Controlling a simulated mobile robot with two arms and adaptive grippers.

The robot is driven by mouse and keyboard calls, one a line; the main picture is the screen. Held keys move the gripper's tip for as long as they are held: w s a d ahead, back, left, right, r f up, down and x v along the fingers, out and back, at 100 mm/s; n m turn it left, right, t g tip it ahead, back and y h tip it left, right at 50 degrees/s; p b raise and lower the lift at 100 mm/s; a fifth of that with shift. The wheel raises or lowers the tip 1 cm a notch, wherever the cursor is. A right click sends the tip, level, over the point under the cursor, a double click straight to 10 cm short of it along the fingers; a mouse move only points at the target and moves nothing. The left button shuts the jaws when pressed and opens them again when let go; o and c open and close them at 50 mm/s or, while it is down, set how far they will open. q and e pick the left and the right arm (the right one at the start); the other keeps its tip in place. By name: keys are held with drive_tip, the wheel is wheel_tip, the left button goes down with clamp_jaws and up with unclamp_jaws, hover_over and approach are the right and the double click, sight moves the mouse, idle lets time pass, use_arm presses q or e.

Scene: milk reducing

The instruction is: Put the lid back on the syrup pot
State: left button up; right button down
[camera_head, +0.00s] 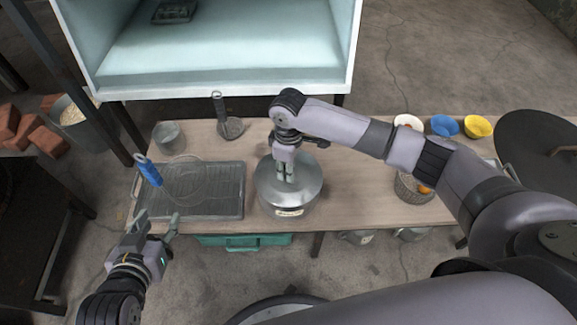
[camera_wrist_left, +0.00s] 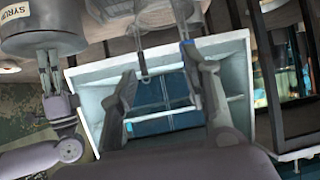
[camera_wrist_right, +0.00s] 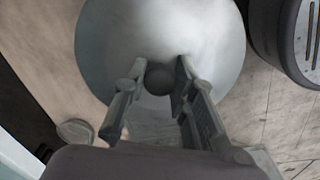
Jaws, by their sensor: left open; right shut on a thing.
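The syrup pot (camera_head: 291,211) is a wide metal pot with a pale label, standing on the table near the middle of the head view. It also shows at the upper left of the left wrist view (camera_wrist_left: 42,22). The grey metal lid (camera_head: 305,183) lies over its mouth, with no clear gap visible. My right gripper (camera_head: 285,176) comes from above and is shut on the lid's round knob. In the right wrist view the knob (camera_wrist_right: 158,79) sits between the fingers on the broad lid (camera_wrist_right: 200,30). My left gripper (camera_head: 155,228) is open and empty, in front of the dark tray.
The dark ribbed tray (camera_head: 215,215) holds a blue-handled wire tool (camera_head: 149,171). A metal cup (camera_head: 168,136) and a small long-handled pan (camera_head: 231,128) stand behind. A basket (camera_head: 408,192) and blue (camera_head: 444,125) and yellow (camera_head: 478,126) bowls are to the right. A pale cabinet (camera_head: 220,88) is behind.

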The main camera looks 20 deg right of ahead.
use_arm(q)
drive_tip(key=shift+s+a+f+g, duration=0.1)
drive_tip(key=shift+s+f+g, duration=0.15)
drive_tip(key=shift+f+g, duration=0.1)
idle(0.5)
drive_tip(key=shift+s+a+f, duration=0.15)
drive_tip(key=shift+s+f, duration=0.05)
drive_tip(key=shift+s+f+g, duration=0.2)
drive_tip(key=shift+s+g, duration=0.05)
drive_tip(key=shift+s+a+f+g+p, duration=0.15)
drive_tip(key=shift+s+f+g+p, duration=0.2)
drive_tip(key=shift+s, duration=0.1)
drive_tip(key=shift+s+a+f+y, duration=0.1)
drive_tip(key=shift+s+f+y, duration=0.1)
drive_tip(key=shift+y, duration=0.1)
drive_tip(key=shift+s+g, duration=0.1)
drive_tip(key=shift+g, duration=0.15)
drive_tip(key=shift+s+a+f, duration=0.2)
drive_tip(key=shift+s+f, duration=0.1)
drive_tip(key=shift+s, duration=0.1)
drive_tip(key=shift+s+a+f+g, duration=0.15)
drive_tip(key=shift+s+g, duration=0.1)
drive_tip(key=shift+g, duration=0.15)
